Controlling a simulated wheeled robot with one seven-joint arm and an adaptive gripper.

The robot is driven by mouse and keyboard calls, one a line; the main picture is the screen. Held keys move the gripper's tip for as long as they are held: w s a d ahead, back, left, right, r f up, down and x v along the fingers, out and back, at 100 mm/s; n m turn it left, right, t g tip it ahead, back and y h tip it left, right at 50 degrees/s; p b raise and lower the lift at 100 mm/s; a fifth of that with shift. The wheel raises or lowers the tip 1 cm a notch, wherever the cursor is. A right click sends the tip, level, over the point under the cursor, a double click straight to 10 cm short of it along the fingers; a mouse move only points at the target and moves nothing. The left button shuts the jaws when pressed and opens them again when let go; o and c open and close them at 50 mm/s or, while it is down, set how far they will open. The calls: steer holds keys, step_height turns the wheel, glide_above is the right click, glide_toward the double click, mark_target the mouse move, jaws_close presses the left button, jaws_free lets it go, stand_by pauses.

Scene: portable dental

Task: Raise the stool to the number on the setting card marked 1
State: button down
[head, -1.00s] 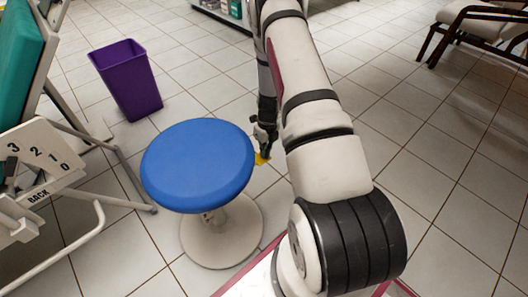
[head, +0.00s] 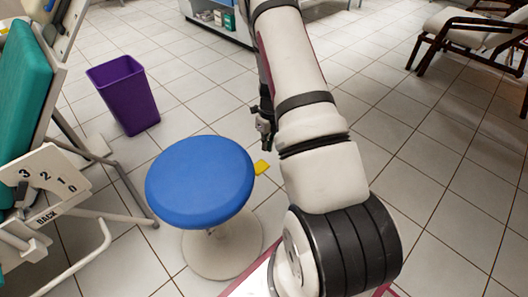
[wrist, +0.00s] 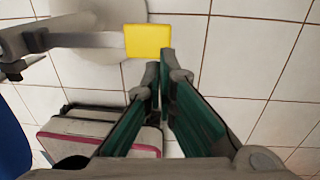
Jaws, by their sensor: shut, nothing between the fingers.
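The stool has a round blue seat (head: 200,182) on a short column above a pale round base (head: 222,250). A yellow paddle (head: 262,167) sticks out on its right side. In the wrist view the yellow paddle (wrist: 148,41) is at the end of a grey lever (wrist: 85,40), just beyond my fingertips. My gripper (head: 264,132) is shut and empty, behind and above the paddle in the head view, apart from it. In the wrist view its green-padded fingers (wrist: 160,68) converge near the paddle. I cannot make out a setting card marked 1 or a height number.
A reclining chair with a plate numbered 3 2 1 0 and marked BACK (head: 48,185) stands at the left. A purple bin (head: 125,95) is behind the stool. A shelf unit (head: 220,20) and another chair (head: 470,35) are farther back. Tiled floor at right is clear.

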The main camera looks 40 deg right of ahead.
steer(key=shift+d+r, duration=0.2)
steer(key=shift+r, duration=0.9)
